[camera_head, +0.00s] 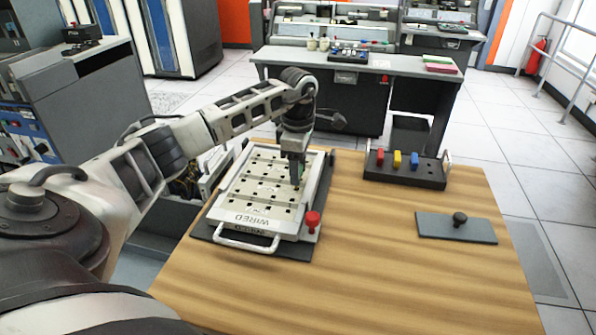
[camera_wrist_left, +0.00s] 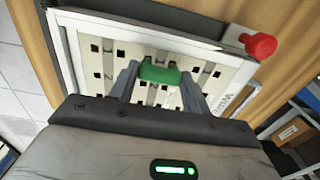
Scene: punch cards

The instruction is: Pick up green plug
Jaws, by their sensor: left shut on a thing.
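The green plug (camera_wrist_left: 160,74) is between the two fingers of my left gripper (camera_wrist_left: 160,82) in the left wrist view. The gripper is shut on it. In the head view my left gripper (camera_head: 297,172) points down over the right part of the white plugboard (camera_head: 236,190), which is marked "WIRED" and has rows of square holes. The board also fills the left wrist view behind the plug (camera_wrist_left: 110,55). I cannot tell whether the plug touches the board. My right gripper is not in view.
A black rack (camera_head: 405,174) with red, blue and yellow plugs stands at the back of the wooden table (camera_head: 400,280). A grey plate (camera_head: 456,228) with a black knob lies at right. A red knob (camera_head: 313,220) sits at the board's front right corner. The front table is clear.

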